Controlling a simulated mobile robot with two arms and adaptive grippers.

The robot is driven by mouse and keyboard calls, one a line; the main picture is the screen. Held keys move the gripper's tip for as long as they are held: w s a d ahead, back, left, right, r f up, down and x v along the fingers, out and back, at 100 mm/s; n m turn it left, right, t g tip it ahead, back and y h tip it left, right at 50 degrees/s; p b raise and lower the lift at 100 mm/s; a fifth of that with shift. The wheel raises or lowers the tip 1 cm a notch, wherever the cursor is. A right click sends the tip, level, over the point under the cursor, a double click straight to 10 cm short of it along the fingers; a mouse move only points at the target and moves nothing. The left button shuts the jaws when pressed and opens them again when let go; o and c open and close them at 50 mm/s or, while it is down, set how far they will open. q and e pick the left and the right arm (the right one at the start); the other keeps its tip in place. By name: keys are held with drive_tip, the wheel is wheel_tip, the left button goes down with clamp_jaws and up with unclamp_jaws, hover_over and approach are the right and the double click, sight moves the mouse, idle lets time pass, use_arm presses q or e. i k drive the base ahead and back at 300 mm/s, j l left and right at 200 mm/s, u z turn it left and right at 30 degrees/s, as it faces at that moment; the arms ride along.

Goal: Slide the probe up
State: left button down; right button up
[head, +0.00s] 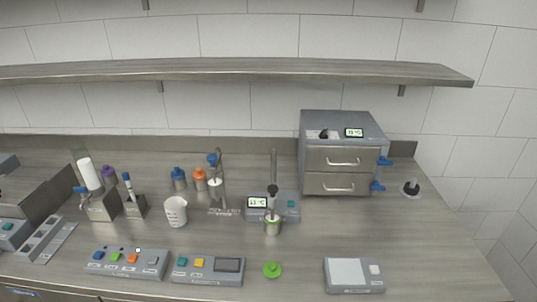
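The probe (272,194) is a dark-topped piece on a thin vertical metal rod (274,162), in the middle right of the head view. The rod rises from a grey base unit (290,208) with a small lit display (257,202). The cup appears to hide the probe's tip. Neither of my grippers shows in the head view.
A two-drawer box (343,170) stands right. Button panels (127,263) and a green lid (272,269) lie in front. A shelf (230,70) hangs above.

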sight(273, 189)
drive_tip(key=l+u, duration=0.25)
drive_tip(key=k+l+u, duration=0.25)
drive_tip(key=l, duration=0.2)
drive_tip(key=l+u, duration=0.25)
drive_tip(key=k+l+u, duration=0.25)
drive_tip(key=l, duration=0.15)
